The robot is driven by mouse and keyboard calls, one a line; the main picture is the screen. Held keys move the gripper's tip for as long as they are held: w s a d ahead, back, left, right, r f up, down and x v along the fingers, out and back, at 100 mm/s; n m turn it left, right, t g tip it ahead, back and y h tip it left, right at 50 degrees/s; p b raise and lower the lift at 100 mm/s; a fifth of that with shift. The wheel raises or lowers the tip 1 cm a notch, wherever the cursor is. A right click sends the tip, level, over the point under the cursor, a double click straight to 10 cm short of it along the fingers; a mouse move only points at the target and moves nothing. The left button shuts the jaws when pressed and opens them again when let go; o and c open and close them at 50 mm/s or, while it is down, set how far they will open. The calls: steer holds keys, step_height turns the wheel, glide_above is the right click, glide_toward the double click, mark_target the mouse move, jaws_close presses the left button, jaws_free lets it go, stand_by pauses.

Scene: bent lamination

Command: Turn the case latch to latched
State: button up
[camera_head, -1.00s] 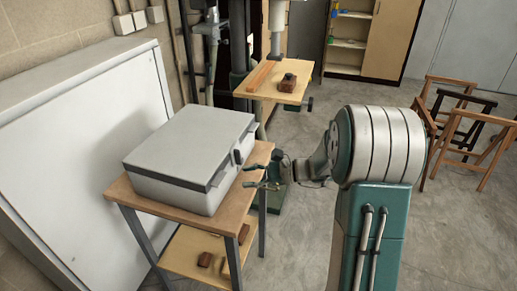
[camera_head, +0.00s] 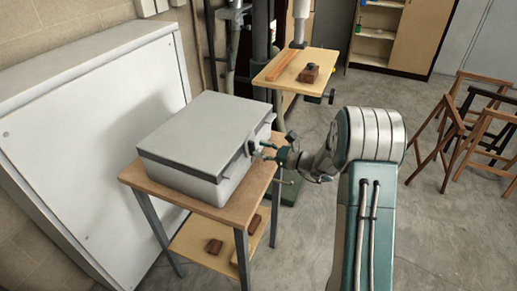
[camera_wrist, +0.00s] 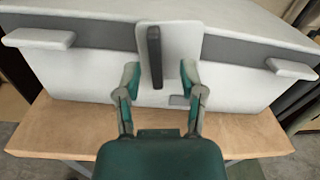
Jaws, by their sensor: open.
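A light grey case (camera_head: 207,140) with a dark band under its lid sits closed on a small wooden table (camera_head: 246,205). In the wrist view the case (camera_wrist: 85,78) shows its front face. The case latch (camera_wrist: 155,55) is a dark upright bar on a pale plate (camera_wrist: 173,35) at the middle of that face. My gripper (camera_wrist: 160,78) is open, with one green fingertip on each side of the latch's lower end. I cannot tell whether either fingertip touches it. In the head view my gripper (camera_head: 262,149) is at the case front and hides most of the latch.
Two pale tabs (camera_wrist: 40,38) (camera_wrist: 291,68) stick out from the case front on either side. A white panel (camera_head: 95,140) leans behind the table. A drill-press table (camera_head: 285,75) with a wooden block (camera_head: 310,73) stands behind. Open floor (camera_head: 440,230) lies to the right.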

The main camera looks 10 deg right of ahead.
steer(key=shift+w+a, duration=0.2)
steer(key=shift+a, duration=0.3)
steer(key=shift+w+a, duration=0.15)
steer(key=shift+a, duration=0.3)
steer(key=shift+d, duration=0.15)
jaws_close()
steer(key=shift+f+n, duration=0.1)
steer(key=shift+n, duration=0.2)
steer(key=n, duration=0.3)
steer(key=f+n, duration=0.1)
steer(key=n, duration=0.3)
steer(key=f+n, duration=0.1)
steer(key=n, duration=0.3)
steer(key=shift+w+d+f, duration=0.15)
steer(key=shift+w+d, duration=0.2)
steer(key=shift+w, duration=0.05)
steer(key=shift+w+d+f+n, duration=0.15)
steer(key=shift+n, duration=0.85)
steer(key=shift+w+d+f+n, duration=0.1)
steer(key=shift+w+n, duration=0.05)
steer(key=shift+n, duration=0.85)
